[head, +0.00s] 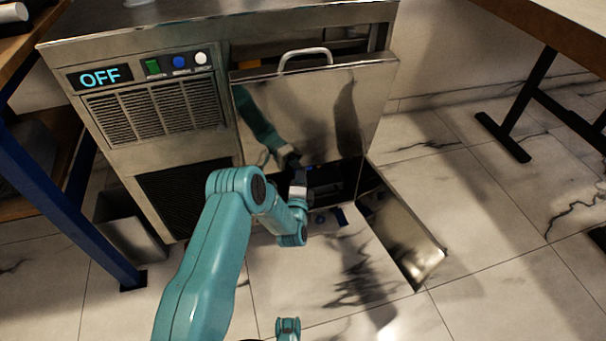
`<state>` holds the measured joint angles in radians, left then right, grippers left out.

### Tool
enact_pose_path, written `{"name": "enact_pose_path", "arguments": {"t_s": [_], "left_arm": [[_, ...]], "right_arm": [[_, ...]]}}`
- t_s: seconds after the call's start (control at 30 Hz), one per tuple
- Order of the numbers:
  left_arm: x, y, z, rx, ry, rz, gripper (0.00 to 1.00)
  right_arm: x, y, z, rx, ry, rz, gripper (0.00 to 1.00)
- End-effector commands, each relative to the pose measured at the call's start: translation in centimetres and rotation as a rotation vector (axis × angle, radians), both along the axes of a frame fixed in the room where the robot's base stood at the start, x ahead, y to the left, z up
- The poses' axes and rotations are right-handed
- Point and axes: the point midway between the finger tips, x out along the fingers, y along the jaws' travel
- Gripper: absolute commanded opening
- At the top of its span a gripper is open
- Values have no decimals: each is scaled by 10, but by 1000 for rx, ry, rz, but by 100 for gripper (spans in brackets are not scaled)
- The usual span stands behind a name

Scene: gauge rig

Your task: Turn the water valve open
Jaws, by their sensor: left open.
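A steel machine (130,150) stands ahead, with its lower door (400,235) swung open to the right. My left arm reaches into the low opening under the steel front panel. My left gripper (295,164) is at this opening, its dark jaws small and partly lost against the dark inside. It is open, and I see nothing held in it. A small blue part (309,168) shows just right of the jaws. Another blue spot (320,218) shows lower, by the wrist. I cannot tell which of these, if either, is the water valve.
A display (100,77) reads OFF, beside green, blue and white buttons. A handle (305,54) tops the front panel. A blue-legged table (60,190) stands left, and another table (560,30) right. The marble floor (490,230) at right is mostly clear.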

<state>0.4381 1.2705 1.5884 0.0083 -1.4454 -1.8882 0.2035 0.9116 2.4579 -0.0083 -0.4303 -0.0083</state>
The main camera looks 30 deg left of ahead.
Motion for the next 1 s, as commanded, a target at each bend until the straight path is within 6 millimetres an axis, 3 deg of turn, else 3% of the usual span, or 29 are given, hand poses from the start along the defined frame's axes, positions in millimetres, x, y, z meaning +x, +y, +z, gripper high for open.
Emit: {"name": "enact_pose_path", "arguments": {"t_s": [0.2, 0.57, 0.7, 1.0], "left_arm": [[26, 13, -2, 0, -1, 0, 43], [32, 16, 0, 0, 1, 0, 43], [32, 16, 0, 0, 1, 0, 0], [31, 16, 0, -12, -13, 1, 0]], "right_arm": [[10, -2, -15, -7, -35, -5, 66], [13, -3, -16, -8, -43, -6, 66], [12, -3, -16, -8, -43, -6, 66], [12, -2, -16, -8, -42, -6, 66]]}}
